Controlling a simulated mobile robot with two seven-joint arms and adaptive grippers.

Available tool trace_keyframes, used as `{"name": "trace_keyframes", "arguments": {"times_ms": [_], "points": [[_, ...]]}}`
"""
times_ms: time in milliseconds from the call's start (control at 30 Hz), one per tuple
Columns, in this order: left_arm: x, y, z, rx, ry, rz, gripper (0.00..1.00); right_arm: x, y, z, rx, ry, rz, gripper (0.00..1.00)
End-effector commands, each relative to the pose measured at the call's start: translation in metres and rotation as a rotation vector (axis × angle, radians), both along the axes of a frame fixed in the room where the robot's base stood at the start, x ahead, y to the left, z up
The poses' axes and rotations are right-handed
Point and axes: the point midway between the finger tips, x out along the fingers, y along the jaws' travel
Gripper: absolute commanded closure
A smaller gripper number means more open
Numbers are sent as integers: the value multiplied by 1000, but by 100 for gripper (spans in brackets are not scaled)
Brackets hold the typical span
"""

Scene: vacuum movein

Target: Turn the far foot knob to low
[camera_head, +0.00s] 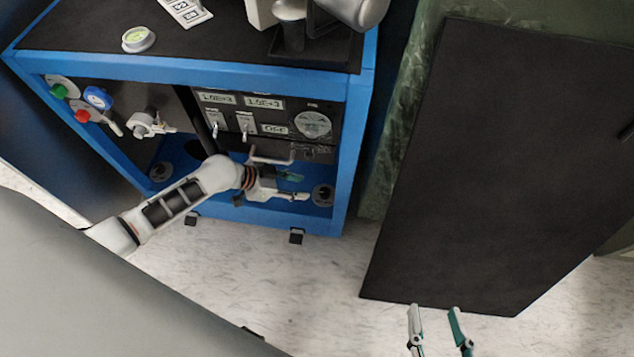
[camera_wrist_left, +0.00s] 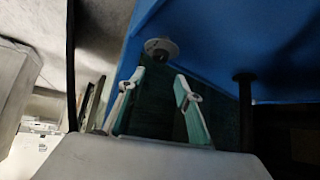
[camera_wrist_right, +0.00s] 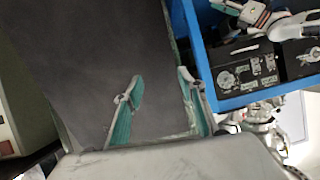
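I cannot tell for sure which is the far one. My left gripper (camera_head: 298,187) is inside the cart's lower opening, just left of the right corner knob. In the left wrist view the gripper (camera_wrist_left: 161,80) is open and empty, with a grey round knob (camera_wrist_left: 161,48) on the blue frame beyond the fingertips, apart from them. The knob's setting is unreadable. My right gripper (camera_head: 435,310) is open and empty, away from the cart; it also shows in the right wrist view (camera_wrist_right: 159,76).
A control panel (camera_head: 275,120) with switches and a gauge hangs above my left gripper. Valves with green, red and blue parts (camera_head: 97,98) are at the left. A large dark panel (camera_head: 500,160) stands right of the cart. Pale floor (camera_head: 340,270) lies open in front.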

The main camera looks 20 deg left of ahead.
Motion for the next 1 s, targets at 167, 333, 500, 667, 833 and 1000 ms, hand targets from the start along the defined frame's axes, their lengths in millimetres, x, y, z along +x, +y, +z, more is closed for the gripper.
{"name": "trace_keyframes", "arguments": {"times_ms": [167, 333, 500, 667, 833, 1000], "points": [[10, -16, -29, -4, 11, 4, 66, -5, 10, -7, 70, 24, -16, 60], [25, -33, -55, -4, 15, 5, 66, -12, 27, -14, 192, 60, -50, 60], [39, -47, -72, -3, 12, 5, 66, -16, 39, -15, 295, 84, -82, 60], [49, -54, -80, -2, 6, 4, 66, -17, 46, -14, 360, 95, -106, 60], [53, -56, -81, -1, 3, 4, 66, -17, 49, -12, 386, 98, -114, 60], [54, -56, -80, 0, 2, 4, 66, -17, 49, -11, 388, 96, -114, 60]]}}
